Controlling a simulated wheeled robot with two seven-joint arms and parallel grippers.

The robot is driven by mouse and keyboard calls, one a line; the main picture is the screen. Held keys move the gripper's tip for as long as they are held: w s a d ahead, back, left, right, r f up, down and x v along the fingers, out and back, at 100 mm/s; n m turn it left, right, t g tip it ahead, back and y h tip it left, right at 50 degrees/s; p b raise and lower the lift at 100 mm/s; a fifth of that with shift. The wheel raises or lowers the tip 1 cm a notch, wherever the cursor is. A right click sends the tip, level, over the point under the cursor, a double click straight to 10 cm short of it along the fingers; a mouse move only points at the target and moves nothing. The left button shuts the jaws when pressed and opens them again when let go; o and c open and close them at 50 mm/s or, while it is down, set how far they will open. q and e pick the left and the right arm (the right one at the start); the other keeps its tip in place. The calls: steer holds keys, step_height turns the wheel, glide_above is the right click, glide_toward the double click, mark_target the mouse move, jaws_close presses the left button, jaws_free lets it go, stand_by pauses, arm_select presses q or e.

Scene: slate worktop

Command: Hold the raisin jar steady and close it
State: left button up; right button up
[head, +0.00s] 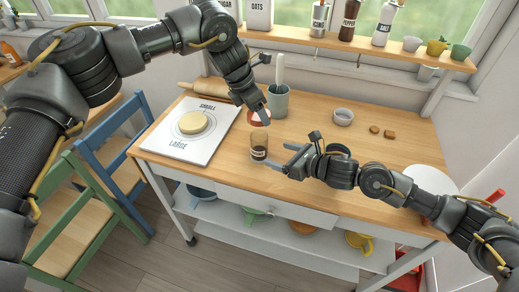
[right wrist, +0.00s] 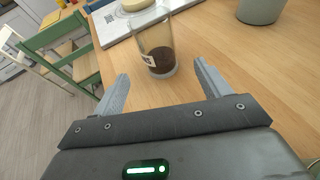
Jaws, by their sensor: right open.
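The raisin jar (head: 259,146) is a clear jar with a dark filling and a label, upright near the table's front edge. No lid is on it. It also shows in the right wrist view (right wrist: 158,42), just beyond the fingertips. My right gripper (head: 284,160) is open and empty, its fingers pointing at the jar from the right. A red lid-like disc (head: 257,119) shows behind the jar, at the tips of my left gripper (head: 262,108). The left fingers partly hide it; I cannot tell whether they hold it.
A green-grey cup (head: 278,101) with a utensil stands behind the jar. A white board (head: 165,140) bears a pale dough round (head: 193,123) at the left. A small bowl (head: 343,117) and two brown pieces (head: 389,134) lie at the right. Bare wood lies between.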

mark_target(257, 140)
steer(key=w+a, duration=0.4)
steer(key=a, duration=0.1)
steer(key=w+a, duration=0.2)
steer(key=shift+w+a, duration=0.1)
steer(key=shift+a, duration=0.2)
arm_select(q)
steer(key=shift+s+r, duration=0.1)
arm_select(e)
steer(key=shift+w+a+f, duration=0.15)
steer(key=shift+w+a, duration=0.1)
steer(key=shift+a, duration=0.05)
steer(key=shift+c, duration=0.2)
steer(key=c, duration=1.4)
arm_select(q)
steer(key=shift+f, duration=2.45)
arm_select(e)
steer(key=shift+c, duration=0.2)
